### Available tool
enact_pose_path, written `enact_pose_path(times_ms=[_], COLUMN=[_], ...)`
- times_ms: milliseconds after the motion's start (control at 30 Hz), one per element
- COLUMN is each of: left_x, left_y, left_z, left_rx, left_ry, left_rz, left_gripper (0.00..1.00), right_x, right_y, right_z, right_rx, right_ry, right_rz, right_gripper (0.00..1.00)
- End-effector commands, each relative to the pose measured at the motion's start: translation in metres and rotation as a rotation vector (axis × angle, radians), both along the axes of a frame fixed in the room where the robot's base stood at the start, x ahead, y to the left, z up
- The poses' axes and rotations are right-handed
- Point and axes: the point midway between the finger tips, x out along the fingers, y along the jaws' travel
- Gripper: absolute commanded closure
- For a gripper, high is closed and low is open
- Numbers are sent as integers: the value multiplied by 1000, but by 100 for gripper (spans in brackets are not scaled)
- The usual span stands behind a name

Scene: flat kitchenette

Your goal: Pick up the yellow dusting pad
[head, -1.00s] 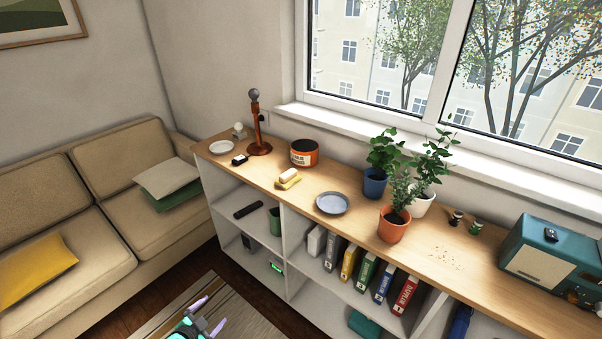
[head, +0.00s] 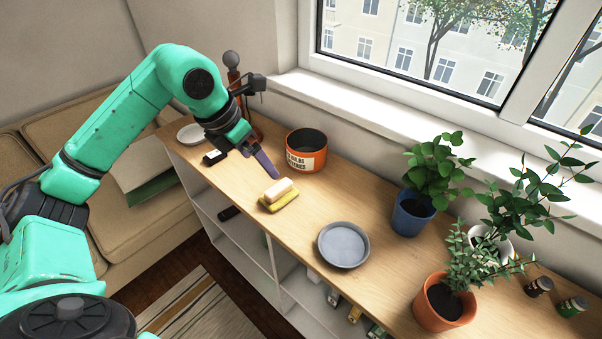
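The yellow dusting pad (head: 284,203) lies flat on the wooden shelf top, with a cream block-shaped piece on its upper side. My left gripper (head: 271,174) reaches in from the left, its purple fingertips pointing down just behind and left of the pad. A small gap seems to separate them from the pad. The fingers overlap in this view, so their opening cannot be made out. My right gripper is out of view.
An orange tin (head: 306,150) stands behind the pad, and a grey plate (head: 343,243) lies to its right. A dark small item (head: 213,157) and a white saucer (head: 191,134) are on the left. Potted plants (head: 411,212) stand farther right.

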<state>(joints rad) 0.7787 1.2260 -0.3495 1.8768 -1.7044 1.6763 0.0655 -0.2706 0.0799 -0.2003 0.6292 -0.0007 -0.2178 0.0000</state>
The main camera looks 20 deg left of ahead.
Motion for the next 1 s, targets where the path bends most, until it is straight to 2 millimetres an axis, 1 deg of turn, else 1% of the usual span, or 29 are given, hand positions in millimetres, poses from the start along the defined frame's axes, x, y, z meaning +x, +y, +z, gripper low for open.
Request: enact_pose_path(times_ms=[67, 167, 233, 333, 433, 567, 633, 700, 733, 833, 967, 1000], left_x=[1, 8, 15, 23, 29, 35, 40, 45, 47, 49, 49, 49], left_y=[2, -3, -6, -10, -12, -13, -14, -16, -17, -17, -17, -17], left_z=[-7, -27, -45, -67, -81, -96, -109, -123, -127, -134, -134, -134], left_rx=[22, 15, 13, 11, 11, 9, 8, 7, 8, 11, 11, 11], left_ry=[4, 9, 9, 6, 4, 7, 7, 6, 4, 2, 2, 2], left_rz=[2, 0, 0, 1, 0, 1, 1, 2, 1, 1, 1, 1], left_gripper=[0, 0, 0, 0, 0, 0, 0, 0, 0, 0, 0, 8], right_x=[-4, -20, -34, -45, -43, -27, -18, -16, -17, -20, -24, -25], right_y=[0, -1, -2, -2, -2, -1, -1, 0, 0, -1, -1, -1], right_z=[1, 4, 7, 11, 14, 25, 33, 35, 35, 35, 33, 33], right_rx=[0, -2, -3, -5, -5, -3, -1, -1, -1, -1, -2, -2], right_ry=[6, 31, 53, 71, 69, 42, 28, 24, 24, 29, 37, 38], right_rz=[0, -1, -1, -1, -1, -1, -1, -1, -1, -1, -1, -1], right_gripper=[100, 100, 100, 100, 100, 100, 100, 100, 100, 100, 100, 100])
